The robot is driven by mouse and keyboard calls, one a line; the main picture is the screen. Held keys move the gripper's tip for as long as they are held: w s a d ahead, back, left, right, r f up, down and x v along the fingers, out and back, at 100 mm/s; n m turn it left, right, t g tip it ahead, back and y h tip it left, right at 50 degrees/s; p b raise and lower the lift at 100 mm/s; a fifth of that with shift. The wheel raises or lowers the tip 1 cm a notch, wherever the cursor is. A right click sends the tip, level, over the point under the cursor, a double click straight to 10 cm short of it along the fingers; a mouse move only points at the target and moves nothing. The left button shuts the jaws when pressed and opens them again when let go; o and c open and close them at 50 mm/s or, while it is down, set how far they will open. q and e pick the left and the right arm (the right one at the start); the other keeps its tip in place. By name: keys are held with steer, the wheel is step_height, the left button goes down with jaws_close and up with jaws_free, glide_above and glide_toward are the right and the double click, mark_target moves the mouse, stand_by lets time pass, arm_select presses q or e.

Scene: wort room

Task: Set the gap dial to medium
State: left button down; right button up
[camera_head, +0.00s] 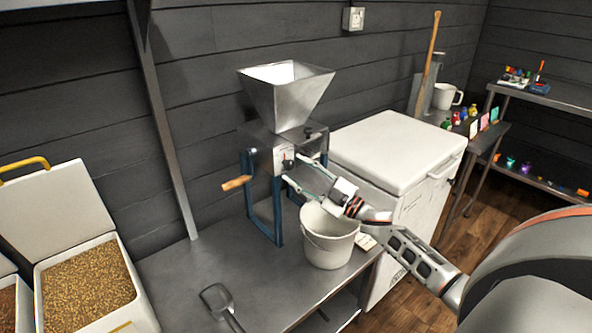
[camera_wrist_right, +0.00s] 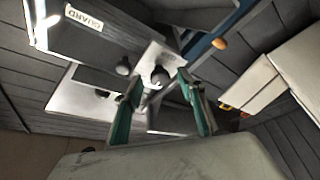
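The grain mill, a metal box (camera_head: 262,150) under a steel hopper (camera_head: 285,90), stands on blue legs on the table. The gap dial (camera_head: 288,163) is a small dark knob on a pale plate on its front. In the right wrist view the dial (camera_wrist_right: 160,77) shows at the fingertips. My right gripper (camera_head: 293,168) reaches in from the right, its two fingers spread. The wrist view shows its teal fingers (camera_wrist_right: 158,82) apart, one on each side of the knob; contact is not clear. The dial's setting is too small to read. My left gripper is not in view.
A white bucket (camera_head: 328,240) stands below my right gripper. A wooden crank handle (camera_head: 236,183) sticks out left of the mill. A black scoop (camera_head: 217,301) lies on the table (camera_head: 185,272). A white chest (camera_head: 392,150) stands behind right; a grain bin (camera_head: 88,285) is at left.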

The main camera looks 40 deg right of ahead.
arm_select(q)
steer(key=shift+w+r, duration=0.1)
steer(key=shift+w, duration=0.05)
arm_select(e)
steer(key=v, duration=1.1)
arm_select(q)
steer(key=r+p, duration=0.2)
steer(key=p, duration=0.1)
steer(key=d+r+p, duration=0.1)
steer(key=p, duration=0.1)
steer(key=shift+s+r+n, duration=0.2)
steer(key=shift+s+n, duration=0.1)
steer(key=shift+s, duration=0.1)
arm_select(e)
steer(key=s+a+f+m+g+h, duration=0.2)
steer(key=s+a+f+m+g, duration=0.2)
steer(key=s+a+f, duration=0.7)
steer(key=s+a+f+m+g+h, duration=0.3)
steer(key=s+a+f+m+g, duration=0.2)
steer(key=s+a+f, duration=0.7)
steer(key=a, duration=0.5)
steer(key=shift+s+f, duration=0.3)
steer(key=shift+f, duration=0.05)
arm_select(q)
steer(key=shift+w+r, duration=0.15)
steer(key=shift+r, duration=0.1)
